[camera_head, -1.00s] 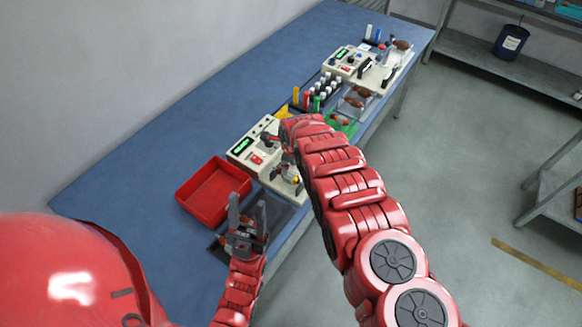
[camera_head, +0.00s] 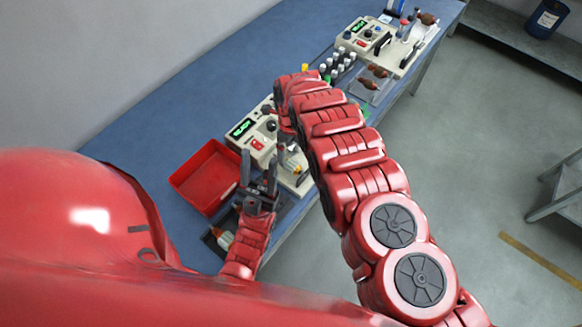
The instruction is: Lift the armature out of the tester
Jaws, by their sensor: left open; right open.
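The nearer bench machine (camera_head: 238,131) is cream, with a lit green display and a red switch. It looks like the tester. A small armature-like part with a yellowish end (camera_head: 297,168) shows on its right side, partly hidden; I cannot tell how it is seated. Another armature (camera_head: 222,237) lies in a dark tray beside my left wrist.
A red bin (camera_head: 206,178) stands left of the machine. Several bottles (camera_head: 340,66) and a clear tray with brown armatures (camera_head: 372,80) are beyond my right arm. A second machine (camera_head: 385,40) stands at the far end. The blue bench (camera_head: 170,130) is clear at the left.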

